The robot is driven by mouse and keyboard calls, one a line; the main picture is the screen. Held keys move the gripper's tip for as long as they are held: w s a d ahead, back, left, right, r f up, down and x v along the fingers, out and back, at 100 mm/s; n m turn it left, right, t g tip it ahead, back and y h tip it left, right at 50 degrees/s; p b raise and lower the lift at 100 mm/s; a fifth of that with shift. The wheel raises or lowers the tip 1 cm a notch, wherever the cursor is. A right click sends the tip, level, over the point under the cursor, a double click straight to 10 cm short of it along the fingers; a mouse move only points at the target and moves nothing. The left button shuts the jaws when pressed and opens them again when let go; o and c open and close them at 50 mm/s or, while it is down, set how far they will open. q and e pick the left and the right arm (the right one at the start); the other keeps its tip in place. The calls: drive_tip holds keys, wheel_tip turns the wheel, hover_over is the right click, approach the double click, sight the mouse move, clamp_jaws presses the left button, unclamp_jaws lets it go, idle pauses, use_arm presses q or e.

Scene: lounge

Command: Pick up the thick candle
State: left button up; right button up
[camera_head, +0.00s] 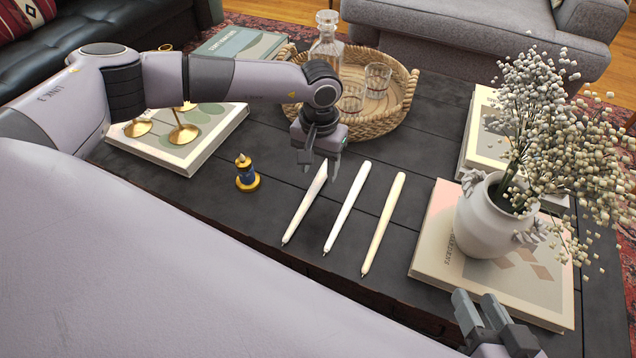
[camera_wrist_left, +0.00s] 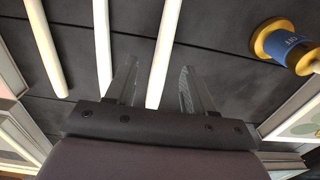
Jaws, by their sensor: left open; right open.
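Three long slim candles lie side by side on the dark table: a white one at left (camera_head: 304,208), a white one in the middle (camera_head: 346,207) and a cream one at right (camera_head: 384,222). I cannot clearly tell which is thickest. My left gripper (camera_head: 320,166) is open, pointing down over the far end of the left candle. In the left wrist view that candle (camera_wrist_left: 165,45) runs between the fingers; I cannot tell whether they touch it. My right gripper (camera_head: 484,308) is open and empty at the lower right, near a book.
A small blue and gold object (camera_head: 247,173) stands left of the candles. A wicker tray (camera_head: 400,106) with a decanter and glasses is behind. A white vase (camera_head: 488,222) stands on a book (camera_head: 435,245) at right. Gold holders (camera_head: 183,132) stand on a book at left.

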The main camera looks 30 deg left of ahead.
sight(317, 180)
use_arm(q)
drive_tip(key=f+b, duration=0.1)
drive_tip(key=f, duration=0.3)
drive_tip(key=shift+a, duration=0.2)
use_arm(e)
drive_tip(key=shift+w+a+f+y, duration=0.2)
drive_tip(key=shift+a+y, duration=0.2)
drive_tip(key=shift+a, duration=0.2)
use_arm(q)
clamp_jaws()
use_arm(e)
drive_tip(key=shift+r, duration=0.1)
